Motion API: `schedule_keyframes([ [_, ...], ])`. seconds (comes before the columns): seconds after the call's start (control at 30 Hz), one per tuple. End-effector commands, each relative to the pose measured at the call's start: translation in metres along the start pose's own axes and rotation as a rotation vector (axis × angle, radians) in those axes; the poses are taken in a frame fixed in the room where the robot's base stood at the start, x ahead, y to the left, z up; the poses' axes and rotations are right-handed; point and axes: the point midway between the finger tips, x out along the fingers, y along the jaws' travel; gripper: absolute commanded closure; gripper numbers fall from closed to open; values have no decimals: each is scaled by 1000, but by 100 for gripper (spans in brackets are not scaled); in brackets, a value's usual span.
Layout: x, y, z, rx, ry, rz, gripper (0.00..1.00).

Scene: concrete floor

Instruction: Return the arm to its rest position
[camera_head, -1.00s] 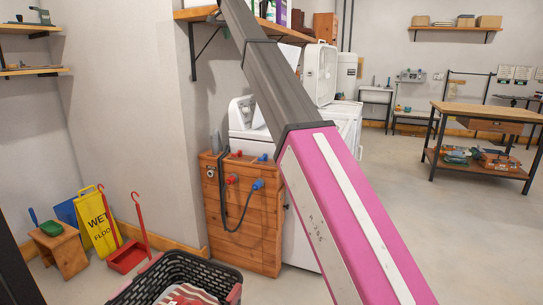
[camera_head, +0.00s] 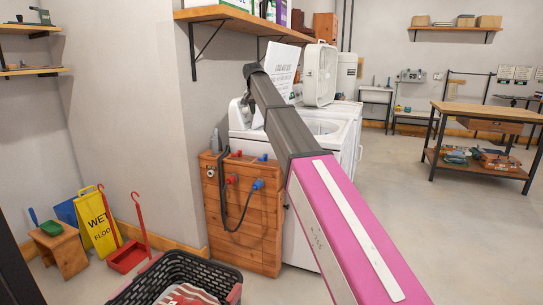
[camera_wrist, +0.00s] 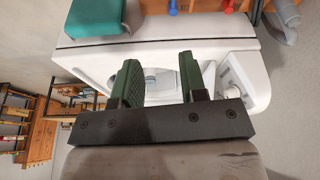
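My arm (camera_head: 345,225) reaches up across the head view from the lower right, with a pink link and then a dark grey link that ends above the washing machine (camera_head: 325,128). My gripper does not show in the head view. In the wrist view my gripper (camera_wrist: 160,65) has its two green fingers apart, with nothing visible between them. The white machine (camera_wrist: 225,60) lies beyond the fingers, and the picture appears turned over.
A wooden cabinet (camera_head: 238,225) with hoses stands left of the washer, below a wall shelf (camera_head: 235,22). A black basket (camera_head: 150,275) is at the front, near a yellow wet-floor sign (camera_head: 97,225). A workbench (camera_head: 490,112) stands right. Floor between is clear.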

Motion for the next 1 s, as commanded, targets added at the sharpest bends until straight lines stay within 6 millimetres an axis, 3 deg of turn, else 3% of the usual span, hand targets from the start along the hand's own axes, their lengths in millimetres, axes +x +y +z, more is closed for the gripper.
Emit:
schedule_keyframes([
  [0.03, 31, 17, 19, -11, -15, 4, 61],
  [0.2, 115, 60, 62, -55, -52, 8, 61],
  [0.5, 240, 138, 154, -123, -121, 2, 61],
  [0.8, 330, 216, 263, -181, -189, -14, 61],
  [1.0, 371, 265, 342, -213, -232, -31, 61],
])
